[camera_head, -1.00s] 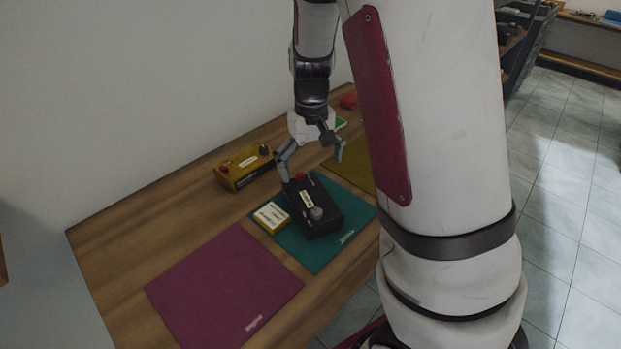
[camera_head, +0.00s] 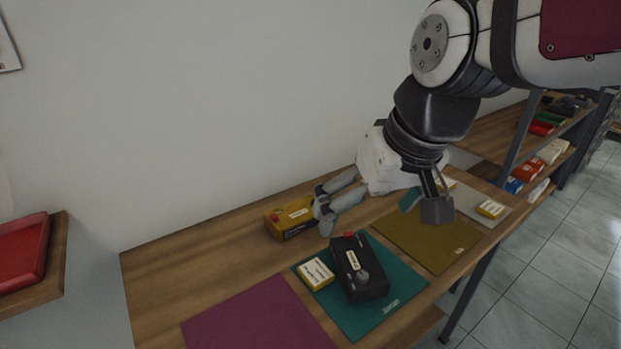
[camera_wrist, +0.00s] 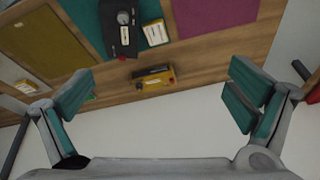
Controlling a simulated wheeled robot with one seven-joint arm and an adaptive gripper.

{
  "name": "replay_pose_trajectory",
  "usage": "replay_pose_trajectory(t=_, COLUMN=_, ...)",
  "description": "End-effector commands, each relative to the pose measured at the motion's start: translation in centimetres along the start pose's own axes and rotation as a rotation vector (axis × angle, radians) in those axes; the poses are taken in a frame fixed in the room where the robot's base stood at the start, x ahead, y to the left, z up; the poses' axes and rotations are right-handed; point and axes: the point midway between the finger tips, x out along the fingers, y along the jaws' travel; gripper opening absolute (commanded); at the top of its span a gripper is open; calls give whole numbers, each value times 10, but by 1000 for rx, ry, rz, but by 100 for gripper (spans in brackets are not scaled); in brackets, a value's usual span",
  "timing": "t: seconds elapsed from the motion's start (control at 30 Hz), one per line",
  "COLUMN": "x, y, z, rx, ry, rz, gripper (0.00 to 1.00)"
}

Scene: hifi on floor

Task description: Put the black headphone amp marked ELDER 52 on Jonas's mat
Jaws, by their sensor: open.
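A black box-shaped amp (camera_head: 372,282) with a knob, a red part and a pale label lies on the teal mat (camera_head: 398,305). Its label is too small to read, and so is the mat's name. A small yellow-edged white card or box (camera_head: 317,273) lies beside it on the same mat. Both also show in the wrist view, the amp (camera_wrist: 122,40) at the top. My gripper (camera_head: 380,208) is open and empty, above the table behind the amp and apart from it. Its spread fingers show in the wrist view (camera_wrist: 160,97).
A yellow box-shaped device (camera_head: 290,220) stands at the back of the table near my left finger. A magenta mat (camera_head: 255,320) is empty in its visible part. An olive mat (camera_head: 430,240) lies to the right, then a grey mat (camera_head: 512,205) with a small yellow-edged item.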

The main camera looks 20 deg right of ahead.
Motion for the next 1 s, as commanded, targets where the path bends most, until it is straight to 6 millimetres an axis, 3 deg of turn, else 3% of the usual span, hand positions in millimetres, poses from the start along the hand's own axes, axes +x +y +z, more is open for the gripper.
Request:
replay_pose_trajectory(t=0.1, x=-18, y=-6, z=19, rx=-17, ry=60, rz=25, gripper=99)
replay_pose_trajectory(t=0.33, x=-32, y=-10, z=41, rx=-34, ry=120, rz=65, gripper=99)
replay_pose_trajectory(t=1.0, x=-34, y=-11, z=44, rx=-35, ry=127, rz=71, gripper=99)
